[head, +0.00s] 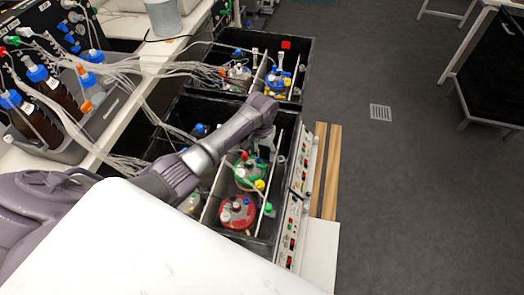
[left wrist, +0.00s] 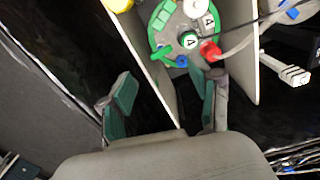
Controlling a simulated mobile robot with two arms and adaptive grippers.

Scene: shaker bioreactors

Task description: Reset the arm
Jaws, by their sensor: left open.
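My left arm reaches across from the left in the head view and bends down over the near black shaker box. My left gripper (head: 265,150) hangs beside the green-lidded bioreactor (head: 248,172), partly hidden by my wrist. In the left wrist view the two green-padded fingers (left wrist: 168,90) are apart, with nothing clamped between them. A thin pale divider panel (left wrist: 146,50) passes through the space between them; I cannot tell whether they touch it. The green-lidded vessel (left wrist: 178,30) lies just beyond the right finger. My right gripper is not seen.
A red-lidded vessel (head: 238,213) stands in the near box. A second black box (head: 300,52) with vessels is behind. Tubes run from bottles (head: 40,122) on the left bench. Control panels (head: 293,225) line the box's right side.

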